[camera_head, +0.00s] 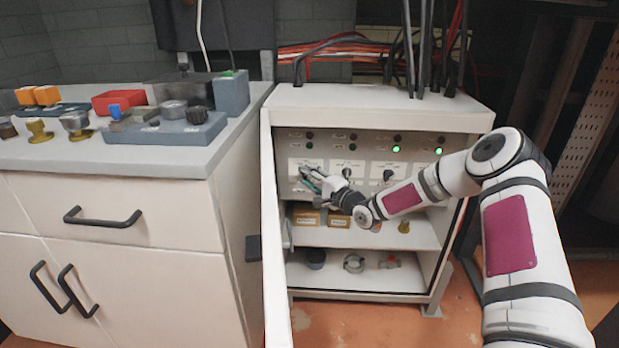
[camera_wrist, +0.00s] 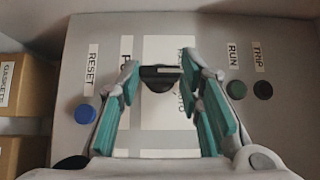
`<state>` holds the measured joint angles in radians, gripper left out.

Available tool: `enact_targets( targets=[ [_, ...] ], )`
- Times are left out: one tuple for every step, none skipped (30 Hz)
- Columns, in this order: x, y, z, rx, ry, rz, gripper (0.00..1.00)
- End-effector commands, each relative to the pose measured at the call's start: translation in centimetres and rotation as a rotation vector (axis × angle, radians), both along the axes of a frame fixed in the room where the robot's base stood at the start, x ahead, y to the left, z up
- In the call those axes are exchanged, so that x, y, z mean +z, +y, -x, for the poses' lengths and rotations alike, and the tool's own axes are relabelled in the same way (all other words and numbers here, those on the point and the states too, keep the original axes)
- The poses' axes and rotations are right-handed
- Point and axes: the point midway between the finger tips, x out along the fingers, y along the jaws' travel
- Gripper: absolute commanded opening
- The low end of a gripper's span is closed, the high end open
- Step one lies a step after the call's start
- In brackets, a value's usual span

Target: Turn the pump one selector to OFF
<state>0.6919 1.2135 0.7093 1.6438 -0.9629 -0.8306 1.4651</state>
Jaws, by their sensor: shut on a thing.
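The pump one selector is a black rotary knob (camera_wrist: 160,82) on a white plate (camera_wrist: 160,135) in the wrist view, with a flat bar across it. In the head view it is at the leftmost plate of the cabinet's row and hidden by my gripper (camera_head: 307,174). My gripper (camera_wrist: 161,76) has its two teal-padded fingers either side of the knob and is shut on it. The plate's lettering is sideways and partly covered, so I cannot read the selector's position.
A blue RESET button (camera_wrist: 85,114) and dark RUN (camera_wrist: 236,89) and TRIP (camera_wrist: 263,90) lamps flank the knob. More selectors (camera_head: 388,175) sit to the right in the cabinet. The open cabinet door (camera_head: 278,290) stands at left. Shelves with boxes (camera_head: 307,219) lie below.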

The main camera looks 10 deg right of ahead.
Motion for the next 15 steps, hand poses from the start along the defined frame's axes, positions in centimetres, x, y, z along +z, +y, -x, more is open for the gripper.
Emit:
enact_targets(
  targets=[
    [-0.12,-0.09,0.01,-0.001,0.002,0.001,0.05],
    [-0.12,-0.09,0.01,-0.001,0.002,0.001,0.38],
    [-0.12,-0.09,0.01,-0.001,0.002,0.001,0.47],
    [-0.11,-0.07,0.01,-0.001,0.002,0.0,0.53],
    [-0.11,-0.07,0.01,-0.001,0.002,0.0,0.53],
    [-0.09,-0.06,0.01,-0.001,0.001,0.0,0.53],
    [-0.08,-0.06,0.0,-0.001,0.001,0.0,0.53],
    [-0.07,-0.05,0.01,-0.001,0.001,0.0,0.53],
    [-0.06,-0.04,0.0,-0.001,0.001,0.0,0.53],
    [-0.06,-0.04,0.0,-0.001,0.001,0.0,0.53],
    [-0.05,-0.04,0.0,0.0,0.0,-0.001,0.53],
    [-0.04,-0.04,0.0,0.0,0.0,-0.001,0.53],
    [-0.04,-0.05,0.04,0.0,0.0,-0.001,0.53],
    [-0.04,-0.09,0.11,0.0,0.0,-0.001,0.53],
    [-0.05,-0.19,0.28,0.0,0.001,0.0,0.53]
  ],
)
